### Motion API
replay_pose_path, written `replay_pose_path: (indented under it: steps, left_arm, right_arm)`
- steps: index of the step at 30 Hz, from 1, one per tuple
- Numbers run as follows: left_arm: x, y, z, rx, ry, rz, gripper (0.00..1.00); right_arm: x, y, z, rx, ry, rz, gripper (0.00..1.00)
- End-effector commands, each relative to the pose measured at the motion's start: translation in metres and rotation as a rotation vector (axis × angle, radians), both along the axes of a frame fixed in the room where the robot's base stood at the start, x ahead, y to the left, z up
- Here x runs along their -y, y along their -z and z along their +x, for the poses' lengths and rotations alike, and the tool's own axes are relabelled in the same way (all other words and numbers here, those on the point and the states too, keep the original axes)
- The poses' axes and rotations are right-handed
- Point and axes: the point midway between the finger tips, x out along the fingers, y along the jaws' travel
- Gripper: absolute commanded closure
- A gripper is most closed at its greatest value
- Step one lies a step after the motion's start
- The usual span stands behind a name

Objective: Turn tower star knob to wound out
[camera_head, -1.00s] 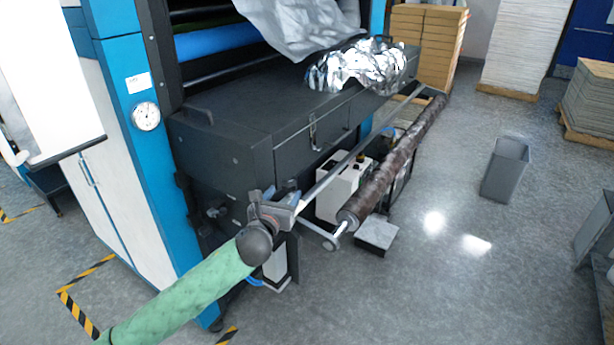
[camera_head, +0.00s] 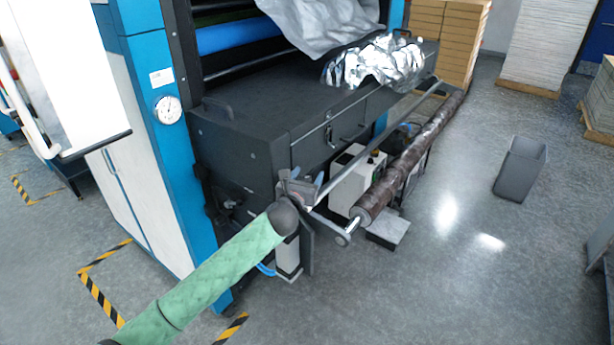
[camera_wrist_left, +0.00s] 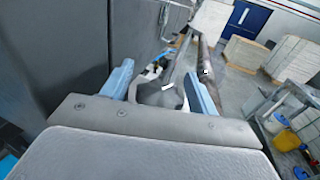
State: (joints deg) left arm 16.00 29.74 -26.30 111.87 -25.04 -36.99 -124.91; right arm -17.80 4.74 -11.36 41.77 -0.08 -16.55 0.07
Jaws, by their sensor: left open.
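My left gripper (camera_head: 305,190) is at the near end of the long metal bar, by the front corner of the dark machine cabinet. In the left wrist view its two blue fingers (camera_wrist_left: 160,88) are apart. A grey, lobed knob-like part (camera_wrist_left: 161,95) with a small white mark shows between them, apparently the star knob. I cannot tell if the fingers touch it. In the head view the gripper and wrist hide the knob. The knob's turn position cannot be read. My right gripper is not in view.
A brown roll (camera_head: 410,160) lies along the bar, right of the gripper. A white box (camera_head: 352,182) stands below the bar. The dark cabinet (camera_head: 250,135) is close behind the gripper. A grey bin (camera_head: 521,168) stands on open floor at right.

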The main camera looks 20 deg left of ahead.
Motion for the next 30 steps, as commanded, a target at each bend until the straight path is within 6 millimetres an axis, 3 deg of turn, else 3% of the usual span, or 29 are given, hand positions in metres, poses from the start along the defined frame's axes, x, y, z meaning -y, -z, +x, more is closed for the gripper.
replay_pose_path:
  steps: [2,8,20,30]
  left_arm:
    - [-0.0001,-0.0001,-0.0001,0.0,0.0,0.0,0.44]
    - [-0.0001,-0.0002,-0.0003,0.0,0.0,0.0,0.84]
    - [-0.0005,-0.0004,-0.0003,0.0,-0.043,-0.001,0.85]
    - [-0.0035,-0.0021,-0.0003,0.001,-0.272,-0.004,0.85]
  right_arm:
    - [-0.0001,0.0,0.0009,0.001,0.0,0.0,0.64]
    - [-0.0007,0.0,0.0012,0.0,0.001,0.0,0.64]
    - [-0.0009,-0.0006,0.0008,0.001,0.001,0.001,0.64]
    - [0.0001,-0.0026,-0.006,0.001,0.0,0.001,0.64]
